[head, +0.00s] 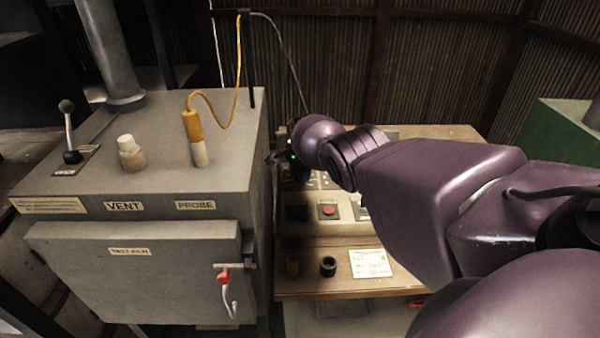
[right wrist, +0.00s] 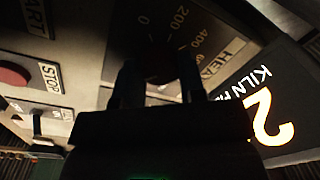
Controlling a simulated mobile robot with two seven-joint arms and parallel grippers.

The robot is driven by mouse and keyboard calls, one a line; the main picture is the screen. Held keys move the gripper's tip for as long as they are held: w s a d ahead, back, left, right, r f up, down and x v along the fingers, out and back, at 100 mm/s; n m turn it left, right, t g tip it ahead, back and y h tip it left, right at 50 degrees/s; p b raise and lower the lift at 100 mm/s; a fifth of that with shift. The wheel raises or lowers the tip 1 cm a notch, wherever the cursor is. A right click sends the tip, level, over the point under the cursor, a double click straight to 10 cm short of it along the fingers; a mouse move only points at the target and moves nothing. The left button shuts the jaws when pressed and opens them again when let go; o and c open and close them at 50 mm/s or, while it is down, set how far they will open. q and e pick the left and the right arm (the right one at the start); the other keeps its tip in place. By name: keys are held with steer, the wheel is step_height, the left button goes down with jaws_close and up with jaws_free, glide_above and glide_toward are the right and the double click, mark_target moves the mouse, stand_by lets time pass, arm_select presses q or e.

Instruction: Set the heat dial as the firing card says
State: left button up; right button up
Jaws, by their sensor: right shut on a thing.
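My right gripper (head: 292,158) is over the control panel of the bench, mostly hidden behind my own wrist in the head view. In the right wrist view my right gripper (right wrist: 158,72) has its two dark fingers closed on the heat dial (right wrist: 158,58), a dark knob in deep shadow. The scale beside it reads 0, 200, 400 and on, with a HEAT label. The dial's pointer cannot be made out. The firing card (head: 370,263), a white sheet with small writing, lies on the bench front; its text is too small to read. My left gripper is out of view.
A lit kiln display (right wrist: 270,118) shows a 2. A red STOP button (head: 328,210) sits on the panel near my right gripper. The grey kiln (head: 130,245) stands left, with a yellow probe (head: 194,130) and a lever on top. A dark cup (head: 328,266) stands left of the card.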

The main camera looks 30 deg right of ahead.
stand_by(0.5)
steer(key=o, duration=0.9)
steer(key=shift+o, duration=0.2)
steer(key=shift+r, duration=0.15)
steer(key=shift+w+r, duration=0.1)
steer(key=shift+r, duration=1.05)
step_height(320, 180, up, 8)
steer(key=shift+s, duration=0.4)
steer(key=shift+r, duration=0.1)
